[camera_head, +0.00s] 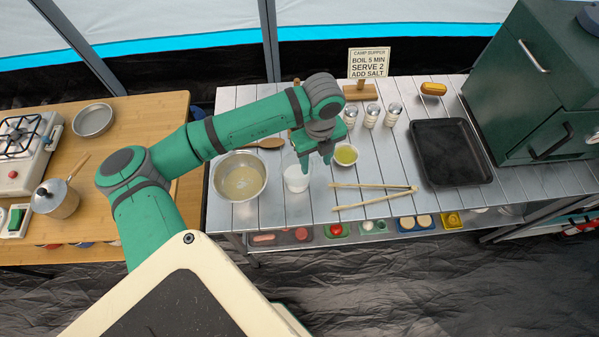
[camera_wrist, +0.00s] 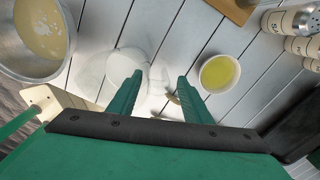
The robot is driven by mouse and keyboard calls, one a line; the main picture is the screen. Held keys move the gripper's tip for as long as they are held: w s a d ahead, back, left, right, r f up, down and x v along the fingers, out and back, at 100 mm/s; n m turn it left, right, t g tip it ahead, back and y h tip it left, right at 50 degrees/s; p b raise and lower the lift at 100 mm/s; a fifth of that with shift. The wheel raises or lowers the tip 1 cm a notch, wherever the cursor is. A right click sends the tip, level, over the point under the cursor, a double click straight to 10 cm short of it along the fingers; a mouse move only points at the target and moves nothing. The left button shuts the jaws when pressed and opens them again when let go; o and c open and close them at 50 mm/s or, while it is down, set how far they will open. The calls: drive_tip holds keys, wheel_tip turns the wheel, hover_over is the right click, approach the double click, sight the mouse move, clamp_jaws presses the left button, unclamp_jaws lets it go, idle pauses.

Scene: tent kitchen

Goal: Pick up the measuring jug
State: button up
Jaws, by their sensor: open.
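The measuring jug (camera_head: 296,181) is a small whitish, translucent cup standing on the slatted metal table, between the steel bowl and the small bowl of yellow liquid. My gripper (camera_head: 317,163) is open and points down above the jug's right side; its left finger overlaps the jug's rim in the head view. In the wrist view the pale jug (camera_wrist: 127,62) lies at and beyond the left fingertip, and part of it shows between the fingers (camera_wrist: 160,78). Its outline is faint there, and the left finger hides part of it. I cannot tell whether the finger touches it.
The steel bowl (camera_head: 240,188) is left of the jug; the small yellow-liquid bowl (camera_head: 346,155) is close on the right. Wooden tongs (camera_head: 374,187) lie front right. Several shakers (camera_head: 371,116), a sign (camera_head: 369,63) and a black tray (camera_head: 450,152) stand farther off.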

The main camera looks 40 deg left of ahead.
sight(300, 173)
drive_tip(key=shift+a+f, duration=0.1)
drive_tip(key=shift+f, duration=1.75)
clamp_jaws()
